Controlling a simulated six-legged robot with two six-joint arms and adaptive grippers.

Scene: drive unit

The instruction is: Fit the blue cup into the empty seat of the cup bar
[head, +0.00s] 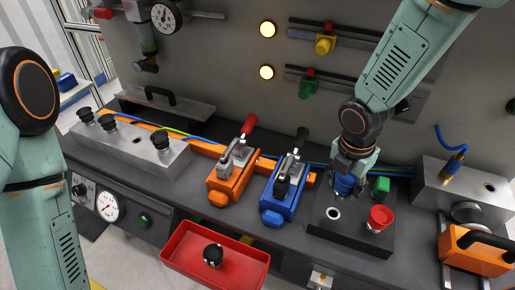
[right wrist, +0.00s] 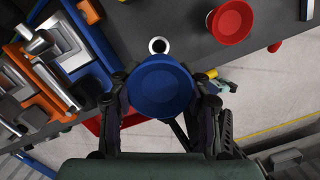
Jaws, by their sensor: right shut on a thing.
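The blue cup (head: 346,185) is held in my right gripper (head: 352,172). In the right wrist view the round blue cup (right wrist: 161,87) sits between both fingers of the right gripper (right wrist: 160,105). Below it in the head view is a dark block (head: 322,232) with a red cup (head: 380,217) standing on its right part and an empty, light-ringed seat (head: 333,214) at the front left. The seat also shows in the right wrist view (right wrist: 158,45), just beyond the cup's rim. The cup is apart from the seat. My left gripper is out of view.
A green piece (head: 380,186) is behind the red cup. Blue (head: 283,200) and orange (head: 230,180) clamps stand left of the block. A grey bar (head: 135,152) carries black cups. A red tray (head: 190,262) in front holds a black cup (head: 213,255).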

